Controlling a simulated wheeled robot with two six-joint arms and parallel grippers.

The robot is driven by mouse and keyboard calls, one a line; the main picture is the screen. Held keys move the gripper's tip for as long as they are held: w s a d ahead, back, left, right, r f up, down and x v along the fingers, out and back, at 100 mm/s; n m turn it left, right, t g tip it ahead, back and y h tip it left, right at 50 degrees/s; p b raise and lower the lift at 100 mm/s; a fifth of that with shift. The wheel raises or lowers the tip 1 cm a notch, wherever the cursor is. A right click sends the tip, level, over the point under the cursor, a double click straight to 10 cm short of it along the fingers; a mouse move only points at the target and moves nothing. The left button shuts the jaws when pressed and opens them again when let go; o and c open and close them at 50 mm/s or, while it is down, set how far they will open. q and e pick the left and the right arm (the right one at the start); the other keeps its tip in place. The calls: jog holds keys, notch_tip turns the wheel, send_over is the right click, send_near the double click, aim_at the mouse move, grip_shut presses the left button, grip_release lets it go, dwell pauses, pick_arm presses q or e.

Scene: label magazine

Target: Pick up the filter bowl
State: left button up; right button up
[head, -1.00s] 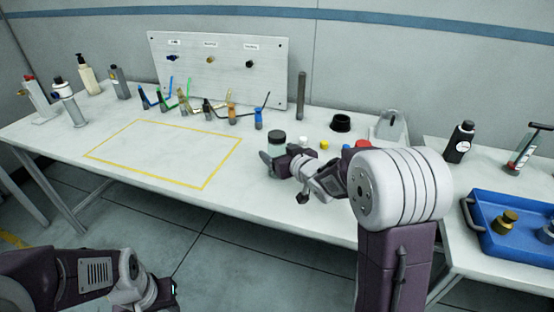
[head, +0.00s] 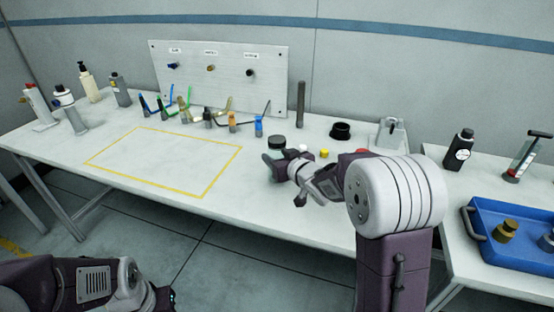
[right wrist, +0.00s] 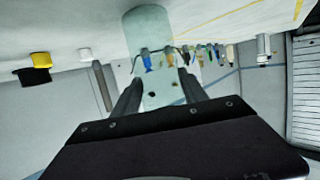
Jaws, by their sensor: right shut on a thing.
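The filter bowl (head: 277,144) appears as a pale, see-through cup with a dark top in the head view, at the middle of the white table. In the right wrist view the bowl (right wrist: 148,28) is a pale green translucent cylinder between the fingertips. My right gripper (head: 272,157) is shut on the bowl; its two dark fingers (right wrist: 160,80) reach to it in the wrist view. The gripper hides part of the bowl in the head view. I cannot tell whether the bowl touches the table. My left arm shows at the lower left, its fingers out of sight.
Several small coloured fittings (head: 208,117) stand behind and left of the bowl, before an upright panel (head: 220,85). A dark post (head: 300,103), black ring (head: 340,130) and yellow cap (head: 324,153) are nearby. The yellow-outlined area (head: 165,160) is clear. A blue tray (head: 490,240) sits right.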

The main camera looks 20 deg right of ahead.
aim_at(282, 147)
jog(key=r+p, duration=0.1)
jog(key=r, duration=0.2)
jog(key=shift+d+r+p, duration=0.2)
jog(key=shift+r+p, duration=0.15)
jog(key=shift+r, duration=0.05)
jog(key=d+r+p, duration=0.6)
jog(key=d, duration=0.5)
jog(key=shift+w+d, duration=0.15)
jog(key=shift+w, duration=0.3)
